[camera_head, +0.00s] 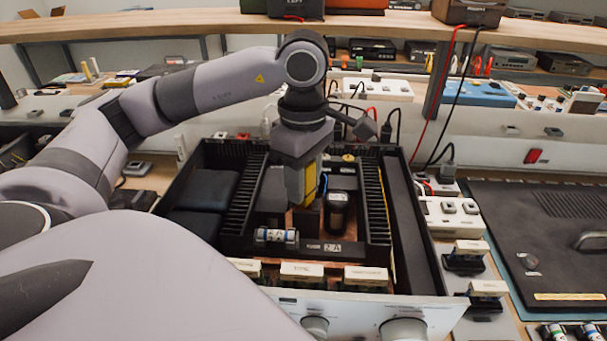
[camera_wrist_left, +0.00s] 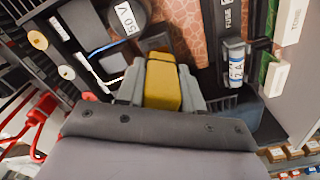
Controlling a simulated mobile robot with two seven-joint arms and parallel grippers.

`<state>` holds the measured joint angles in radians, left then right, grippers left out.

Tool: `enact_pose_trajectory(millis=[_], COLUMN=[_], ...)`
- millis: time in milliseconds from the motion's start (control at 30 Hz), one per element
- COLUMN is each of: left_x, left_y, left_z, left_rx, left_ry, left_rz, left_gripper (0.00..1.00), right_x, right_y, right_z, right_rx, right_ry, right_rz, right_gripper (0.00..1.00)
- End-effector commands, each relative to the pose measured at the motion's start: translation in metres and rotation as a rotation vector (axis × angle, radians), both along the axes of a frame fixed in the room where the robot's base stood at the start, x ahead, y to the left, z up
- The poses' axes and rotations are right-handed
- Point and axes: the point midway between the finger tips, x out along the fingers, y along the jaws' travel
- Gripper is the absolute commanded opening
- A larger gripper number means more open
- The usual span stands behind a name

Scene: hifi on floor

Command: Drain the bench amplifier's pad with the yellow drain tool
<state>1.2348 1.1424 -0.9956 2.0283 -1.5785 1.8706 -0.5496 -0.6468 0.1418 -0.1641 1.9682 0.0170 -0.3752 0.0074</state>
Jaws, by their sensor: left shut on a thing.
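The bench amplifier (camera_head: 420,255) stands open on the bench, with its black case and silver front panel facing me. My left gripper (camera_head: 305,197) points down into it and is shut on the yellow drain tool (camera_head: 312,183). In the left wrist view the yellow drain tool (camera_wrist_left: 162,86) sits between the fingers (camera_wrist_left: 163,92). A dark brown block (camera_wrist_left: 158,42) lies just beyond the tool's end; I cannot tell whether they touch. A black capacitor (camera_head: 337,213) marked 50V in the wrist view (camera_wrist_left: 122,16) stands close beside. The pad cannot be made out for certain. My right gripper is out of view.
A fuse (camera_head: 277,236) marked 2A lies in front of the gripper inside the case. Finned black heatsinks (camera_head: 377,205) flank the interior. White-topped blocks (camera_head: 302,271) line the front. A black panel (camera_head: 540,235) lies right, and a wooden shelf (camera_head: 200,22) crosses behind.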

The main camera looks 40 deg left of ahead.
Motion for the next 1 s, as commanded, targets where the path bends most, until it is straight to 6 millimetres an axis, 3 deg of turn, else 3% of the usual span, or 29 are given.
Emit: enact_pose_trajectory(millis=[267,1000], left_x=[-0.001,0.000], left_y=[0.000,0.000], left_z=[0.004,0.058], left_rx=[0.000,-0.001], left_ry=[0.004,0.000], left_rz=[-0.001,0.000], left_gripper=[0.07,0.07], right_x=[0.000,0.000], right_y=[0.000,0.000], right_z=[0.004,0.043], right_rx=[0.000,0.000], right_ry=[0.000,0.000], right_rz=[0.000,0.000], right_gripper=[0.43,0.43])
